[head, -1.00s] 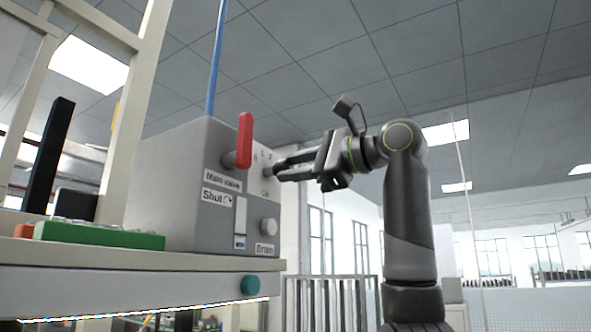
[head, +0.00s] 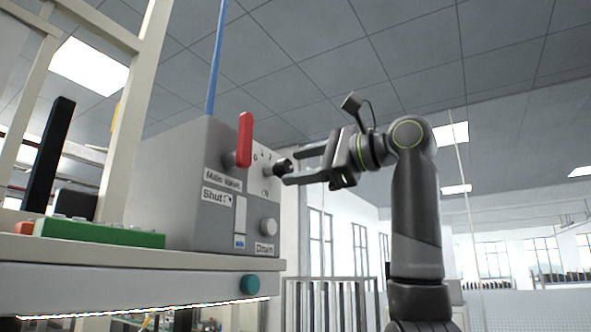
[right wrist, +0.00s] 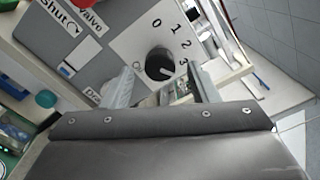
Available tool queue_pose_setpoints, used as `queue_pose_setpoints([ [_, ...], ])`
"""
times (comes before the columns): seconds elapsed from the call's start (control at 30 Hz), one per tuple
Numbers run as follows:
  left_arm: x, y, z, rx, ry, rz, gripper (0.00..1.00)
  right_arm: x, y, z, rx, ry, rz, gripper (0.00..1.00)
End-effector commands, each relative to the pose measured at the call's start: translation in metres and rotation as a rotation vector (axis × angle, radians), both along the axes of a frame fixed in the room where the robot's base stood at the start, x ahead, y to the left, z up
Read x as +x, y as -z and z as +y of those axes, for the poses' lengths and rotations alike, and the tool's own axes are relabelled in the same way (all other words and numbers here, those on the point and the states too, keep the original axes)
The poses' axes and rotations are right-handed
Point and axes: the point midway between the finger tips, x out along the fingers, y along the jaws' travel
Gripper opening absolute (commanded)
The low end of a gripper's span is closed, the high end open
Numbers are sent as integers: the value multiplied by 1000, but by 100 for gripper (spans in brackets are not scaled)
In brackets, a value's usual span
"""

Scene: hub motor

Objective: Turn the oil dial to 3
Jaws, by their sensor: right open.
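The oil dial (head: 282,166) is a black round knob on the light face of the grey box, with the numbers 0 to 3 beside it. In the right wrist view the dial (right wrist: 158,62) carries a white mark pointing to the lower right, on the side of the 3; I cannot tell whether it lines up exactly. My right gripper (head: 297,165) is open, its fingertips just right of the dial in the head view, apart from it. In the wrist view its two fingers (right wrist: 164,85) stand on either side below the dial. My left gripper is not in view.
A red main valve handle (head: 245,140) stands upright left of the dial. Space right of the box is open.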

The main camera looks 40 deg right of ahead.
Motion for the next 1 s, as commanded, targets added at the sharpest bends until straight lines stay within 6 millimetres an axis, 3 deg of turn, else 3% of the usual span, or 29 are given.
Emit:
queue_pose_setpoints([
  [0.3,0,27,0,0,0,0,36,-71,3,-30,3,1,-5,54],
  [0.6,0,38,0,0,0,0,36,-128,2,-53,2,-1,0,54],
  [0.8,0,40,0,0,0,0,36,-144,1,-60,1,0,2,54],
  [1.0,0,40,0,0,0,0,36,-146,1,-61,0,0,2,54],
])
